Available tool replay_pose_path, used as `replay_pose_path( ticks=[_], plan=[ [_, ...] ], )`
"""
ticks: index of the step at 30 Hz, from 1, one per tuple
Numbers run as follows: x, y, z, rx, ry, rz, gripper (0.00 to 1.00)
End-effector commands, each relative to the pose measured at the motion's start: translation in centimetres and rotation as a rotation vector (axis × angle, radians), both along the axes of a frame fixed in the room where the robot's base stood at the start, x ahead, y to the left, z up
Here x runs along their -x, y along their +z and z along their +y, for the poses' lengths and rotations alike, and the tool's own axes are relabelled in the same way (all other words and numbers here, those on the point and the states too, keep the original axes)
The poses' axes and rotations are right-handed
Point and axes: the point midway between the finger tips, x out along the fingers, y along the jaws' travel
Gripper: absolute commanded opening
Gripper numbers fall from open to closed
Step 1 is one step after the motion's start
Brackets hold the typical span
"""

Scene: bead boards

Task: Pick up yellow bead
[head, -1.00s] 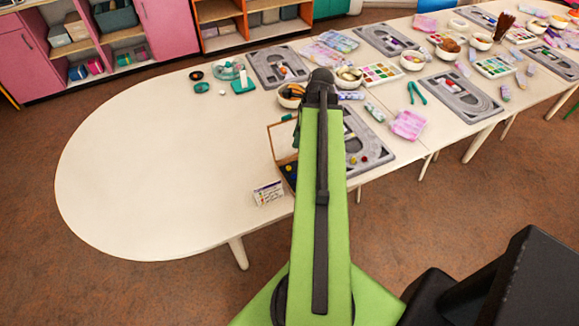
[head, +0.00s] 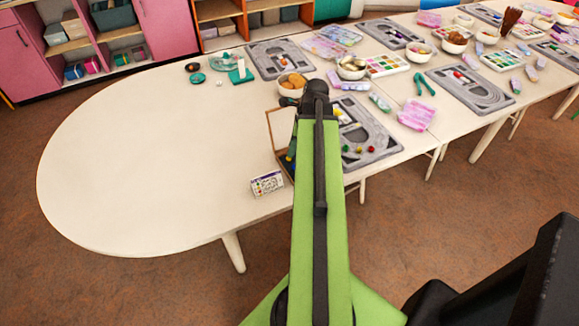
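In the head view, a grey bead board (head: 386,140) lies on the table just right of my raised arm. Several small beads sit at its near end, among them a red one (head: 359,149) and a yellowish one (head: 371,149), which looks like the yellow bead. They are too small to be sure of every colour. An open wooden box (head: 279,130) stands left of my arm, partly hidden by it, with something blue and yellow inside. My green arm rises through the middle of the view. My gripper's fingers do not show; the arm hides that area.
A small printed box (head: 267,183) stands near the table's front edge. A bowl (head: 292,87), a pink packet (head: 416,115), green pliers (head: 425,85) and another grey board (head: 470,89) lie around. The table's rounded left part (head: 130,170) is clear.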

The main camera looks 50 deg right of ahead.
Motion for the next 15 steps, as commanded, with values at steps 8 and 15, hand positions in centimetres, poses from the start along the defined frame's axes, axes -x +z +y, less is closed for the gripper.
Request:
replay_pose_path(
  ticks=[8, 15],
  plan=[
    [-0.3, -2.5, -0.1, 0.0, 0.0, 0.0, 0.31],
    [-0.9, -5.3, 0.2, 0.0, -0.001, 0.0, 0.31]
  ],
)
